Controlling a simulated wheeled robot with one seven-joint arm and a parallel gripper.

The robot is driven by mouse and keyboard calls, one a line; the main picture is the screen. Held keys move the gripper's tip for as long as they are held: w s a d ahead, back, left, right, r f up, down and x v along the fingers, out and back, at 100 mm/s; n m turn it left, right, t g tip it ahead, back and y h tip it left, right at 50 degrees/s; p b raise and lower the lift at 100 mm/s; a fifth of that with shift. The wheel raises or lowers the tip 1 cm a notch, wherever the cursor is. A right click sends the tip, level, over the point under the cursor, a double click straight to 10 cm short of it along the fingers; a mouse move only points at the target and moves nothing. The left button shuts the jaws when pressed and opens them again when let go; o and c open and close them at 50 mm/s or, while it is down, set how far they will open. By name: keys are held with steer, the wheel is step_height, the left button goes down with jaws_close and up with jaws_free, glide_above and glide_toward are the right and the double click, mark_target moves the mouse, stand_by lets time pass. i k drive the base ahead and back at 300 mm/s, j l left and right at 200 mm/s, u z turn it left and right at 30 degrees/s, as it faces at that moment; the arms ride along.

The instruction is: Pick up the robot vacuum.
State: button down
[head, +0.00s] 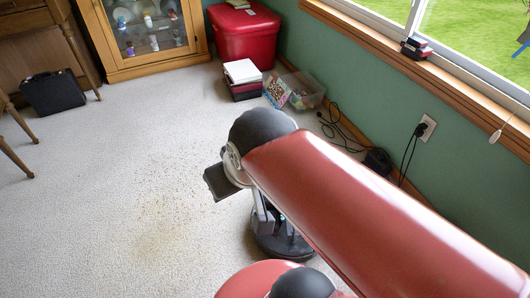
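The robot vacuum (292,247) looks like a low, dark, round disc on the carpet, right of the stained patch. My red arm covers its right and upper side, so only part of it shows. My gripper (265,222) points down over the disc, with its grey parts close above or at its top. I cannot tell whether the fingers touch it. The fingertips are mostly hidden by my arm, so their opening is unclear.
A black box (378,161) with cords lies by the green wall, under an outlet (426,127). A clear bin (304,91), stacked boxes (243,79), a red tub (243,33) and a cabinet (150,66) stand behind. A black case (53,92) is at left. Carpet (110,190) is clear there.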

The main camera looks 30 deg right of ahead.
mark_target(279, 244)
steer(key=k+l+z, duration=0.1)
steer(key=z, duration=0.3)
steer(key=l+z, duration=0.4)
steer(key=j, duration=0.1)
